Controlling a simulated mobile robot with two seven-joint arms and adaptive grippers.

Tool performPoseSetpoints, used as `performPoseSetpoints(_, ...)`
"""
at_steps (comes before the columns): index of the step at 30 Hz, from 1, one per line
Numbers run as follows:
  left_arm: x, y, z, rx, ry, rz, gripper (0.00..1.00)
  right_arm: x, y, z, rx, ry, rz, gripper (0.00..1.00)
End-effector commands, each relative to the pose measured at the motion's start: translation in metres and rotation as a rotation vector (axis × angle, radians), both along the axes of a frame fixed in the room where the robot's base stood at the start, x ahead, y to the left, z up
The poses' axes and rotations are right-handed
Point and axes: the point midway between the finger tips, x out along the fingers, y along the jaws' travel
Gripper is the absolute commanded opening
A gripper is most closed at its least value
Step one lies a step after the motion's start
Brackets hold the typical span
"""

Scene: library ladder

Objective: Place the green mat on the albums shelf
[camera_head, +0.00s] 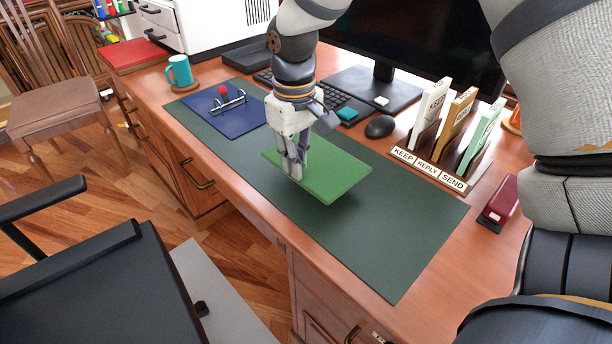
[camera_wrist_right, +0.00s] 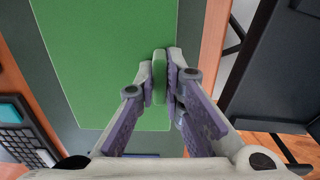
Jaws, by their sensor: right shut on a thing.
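The green mat (camera_head: 338,177) is a light green flat rectangle over the dark green desk pad. A shadow on the pad beside it suggests that it is slightly raised. My right gripper (camera_head: 293,172) comes down on the mat's near left part. In the right wrist view the fingers (camera_wrist_right: 160,78) are shut on a narrow upright green piece at the mat (camera_wrist_right: 110,50). The fingers hide part of that piece. No shelf that I can identify as the albums shelf shows. My left gripper is not in view.
The desk pad (camera_head: 400,245) has bare room at the front right. A blue binder (camera_head: 222,112), a teal mug (camera_head: 180,72), a black mouse (camera_head: 380,127), a letter sorter (camera_head: 437,165) and a dark red stapler (camera_head: 499,201) stand around it. A black chair (camera_head: 90,285) is in front.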

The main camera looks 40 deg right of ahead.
Motion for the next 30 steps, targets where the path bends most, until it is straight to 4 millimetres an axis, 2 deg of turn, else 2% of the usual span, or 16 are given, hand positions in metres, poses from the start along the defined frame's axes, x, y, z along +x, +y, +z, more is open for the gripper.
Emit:
performPoseSetpoints(4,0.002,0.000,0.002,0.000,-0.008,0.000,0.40,-0.014,-0.007,-0.017,0.001,0.003,0.000,0.00)
performPoseSetpoints(6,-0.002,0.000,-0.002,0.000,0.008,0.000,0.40,-0.013,-0.006,-0.036,-0.001,0.007,0.001,0.00)
performPoseSetpoints(9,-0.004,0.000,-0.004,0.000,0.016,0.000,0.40,-0.012,-0.006,-0.048,0.000,0.004,0.002,0.00)
performPoseSetpoints(19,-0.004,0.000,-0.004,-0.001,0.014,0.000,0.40,-0.011,-0.006,-0.049,-0.001,0.000,0.001,0.00)
performPoseSetpoints(20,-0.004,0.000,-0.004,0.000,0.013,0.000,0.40,-0.011,-0.006,-0.049,-0.001,-0.001,0.001,0.16)
performPoseSetpoints(21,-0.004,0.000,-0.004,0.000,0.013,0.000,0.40,-0.011,-0.006,-0.049,-0.001,-0.001,0.001,0.25)
performPoseSetpoints(22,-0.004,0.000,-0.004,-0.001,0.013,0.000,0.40,-0.011,-0.006,-0.049,-0.001,-0.001,0.001,0.29)
performPoseSetpoints(30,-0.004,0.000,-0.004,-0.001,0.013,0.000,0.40,-0.011,-0.006,-0.048,-0.001,-0.002,0.001,0.29)
